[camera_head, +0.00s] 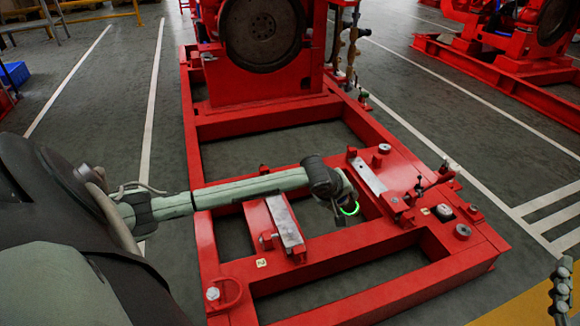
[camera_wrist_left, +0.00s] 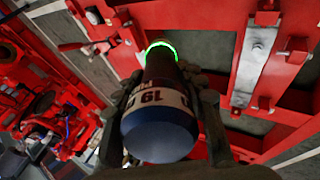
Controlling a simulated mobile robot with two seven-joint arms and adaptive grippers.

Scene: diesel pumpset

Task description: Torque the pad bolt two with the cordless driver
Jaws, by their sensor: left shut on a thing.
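My left gripper (camera_wrist_left: 165,100) is shut on the cordless driver (camera_wrist_left: 160,128), a dark cylinder with a blue end cap and a white band marked 19. A lit green ring at its far end shows in both views. In the head view, my left gripper (camera_head: 340,190) holds it over the red frame, between two silver-topped pads (camera_head: 285,221) (camera_head: 368,176). The driver's tip is hidden. A small pale tag (camera_head: 262,263), apparently marked 2, sits beside the left pad. I cannot tell which bolt is pad bolt two. Part of my right gripper (camera_head: 562,290) shows at the right edge; its state is unclear.
The red base frame (camera_head: 205,235) has open gaps between its beams. Bolts and fittings (camera_head: 463,231) stand up on its right end plate, and a lug with a bolt (camera_head: 212,293) is at the near left corner. The large engine (camera_head: 263,35) stands behind.

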